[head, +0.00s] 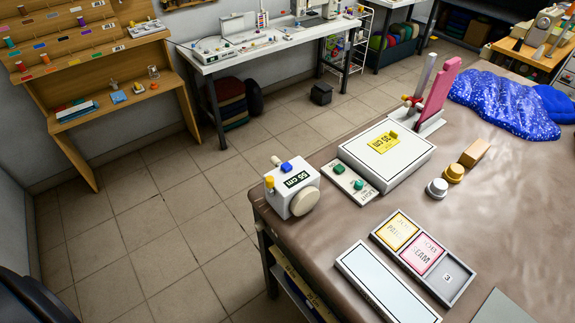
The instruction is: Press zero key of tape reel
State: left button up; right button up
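I cannot read which key is marked zero. Neither of my grippers is in view, and nothing touches the reel.

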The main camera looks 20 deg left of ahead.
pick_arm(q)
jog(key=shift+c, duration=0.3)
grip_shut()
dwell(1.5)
